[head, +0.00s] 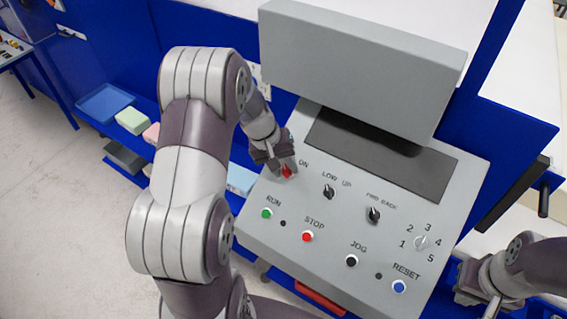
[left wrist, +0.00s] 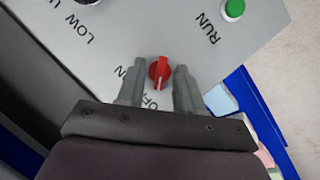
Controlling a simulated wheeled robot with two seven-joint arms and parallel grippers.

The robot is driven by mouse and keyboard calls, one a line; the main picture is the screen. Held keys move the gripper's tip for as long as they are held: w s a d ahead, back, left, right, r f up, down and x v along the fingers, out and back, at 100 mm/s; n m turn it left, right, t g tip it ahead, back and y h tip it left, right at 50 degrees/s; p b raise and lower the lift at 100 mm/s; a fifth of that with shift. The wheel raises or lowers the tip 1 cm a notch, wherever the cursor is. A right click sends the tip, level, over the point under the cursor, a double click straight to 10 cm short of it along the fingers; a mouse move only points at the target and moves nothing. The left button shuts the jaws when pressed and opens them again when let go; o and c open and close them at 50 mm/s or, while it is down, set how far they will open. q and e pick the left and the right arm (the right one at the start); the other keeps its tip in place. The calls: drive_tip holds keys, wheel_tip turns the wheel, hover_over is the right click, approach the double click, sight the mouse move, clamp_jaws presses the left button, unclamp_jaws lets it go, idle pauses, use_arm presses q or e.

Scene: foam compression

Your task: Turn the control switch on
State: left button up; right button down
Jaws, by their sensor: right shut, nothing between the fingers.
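The red control switch (left wrist: 160,72) is on the sloping grey control panel (head: 325,260). In the left wrist view its pale pointer line runs down towards the partly covered OFF label; ON is to its left. In the head view the switch (head: 287,171) is partly hidden by my left gripper (head: 281,166). In the left wrist view my left gripper (left wrist: 158,76) is open, with one finger on each side of the switch and small gaps visible. My right gripper (head: 481,305) is shut and empty, at the lower right beside the panel.
Nearby are the green RUN button (head: 267,213), red STOP button (head: 307,236), and black LOW/UP (head: 329,191) and FWD/BACK (head: 374,214) knobs. A grey box housing (head: 360,70) rises behind the panel. A blue shelf with trays and foam blocks (head: 132,120) is at left.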

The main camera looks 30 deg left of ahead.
use_arm(q)
drive_tip(key=shift+s, duration=0.15)
drive_tip(key=shift+w+a, duration=0.15)
drive_tip(key=shift+w, duration=0.05)
clamp_jaws()
drive_tip(key=m, duration=0.1)
drive_tip(key=m+y, duration=0.1)
drive_tip(key=m+y+b, duration=0.1)
drive_tip(key=m, duration=0.1)
drive_tip(key=shift+w+d+g, duration=0.1)
drive_tip(key=shift+d+g, duration=0.15)
drive_tip(key=shift+g, duration=0.15)
drive_tip(key=m+y, duration=0.1)
drive_tip(key=m, duration=0.1)
drive_tip(key=m+b, duration=0.1)
drive_tip(key=m, duration=0.1)
drive_tip(key=shift+d+y, duration=0.2)
drive_tip(key=shift+y, duration=0.2)
drive_tip(key=m+y+b, duration=0.1)
drive_tip(key=m, duration=0.2)
drive_tip(key=shift+d+f+b, duration=0.1)
drive_tip(key=shift+b, duration=0.25)
drive_tip(key=shift+d+m+t+y+b, duration=0.1)
drive_tip(key=shift+m+t+y+b, duration=0.6)
drive_tip(key=shift+m, duration=0.8)
drive_tip(key=shift+b, duration=0.4)
